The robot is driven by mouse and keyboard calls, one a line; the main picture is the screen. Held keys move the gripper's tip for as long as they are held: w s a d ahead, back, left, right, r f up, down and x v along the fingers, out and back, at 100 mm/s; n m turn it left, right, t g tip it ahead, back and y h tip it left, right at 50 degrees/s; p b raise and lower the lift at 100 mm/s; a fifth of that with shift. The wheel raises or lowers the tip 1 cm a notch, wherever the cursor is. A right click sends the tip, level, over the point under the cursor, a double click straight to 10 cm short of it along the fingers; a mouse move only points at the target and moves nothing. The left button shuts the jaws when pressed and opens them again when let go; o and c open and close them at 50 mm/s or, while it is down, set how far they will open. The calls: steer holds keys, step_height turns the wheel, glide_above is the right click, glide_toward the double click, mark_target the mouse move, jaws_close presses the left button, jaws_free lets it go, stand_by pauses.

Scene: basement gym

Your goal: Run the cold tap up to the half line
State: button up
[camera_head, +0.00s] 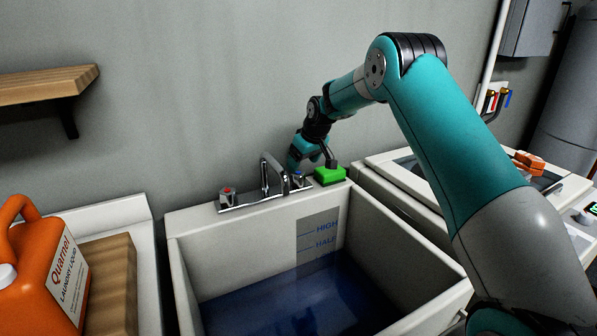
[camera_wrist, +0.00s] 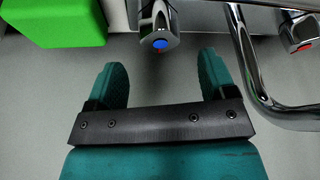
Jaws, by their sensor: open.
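The cold tap handle (camera_head: 298,179) is chrome with a blue cap, at the right end of the mixer on the sink's back rim. The handle (camera_wrist: 160,40) also shows in the wrist view, centred just ahead of my fingertips. My gripper (camera_wrist: 164,68) is open and empty, its teal fingers either side of the handle's line, not closed on it. In the head view my gripper (camera_head: 297,163) is above the handle. The sink (camera_head: 180,262) holds dark blue water (camera_head: 300,300). Its surface appears below the HALF mark (camera_head: 325,244). No stream from the spout (camera_head: 265,175) is discernible.
The red-capped hot handle (camera_head: 228,196) is left of the spout. A green block (camera_head: 329,175) sits on the rim, close right of the cold handle. An orange laundry jug (camera_head: 40,262) stands left. An orange item (camera_head: 529,163) lies on the right-hand appliance.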

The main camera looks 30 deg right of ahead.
mark_target(298, 173)
steer(key=x, duration=0.6)
steer(key=shift+p, duration=0.4)
steer(key=c, duration=0.9)
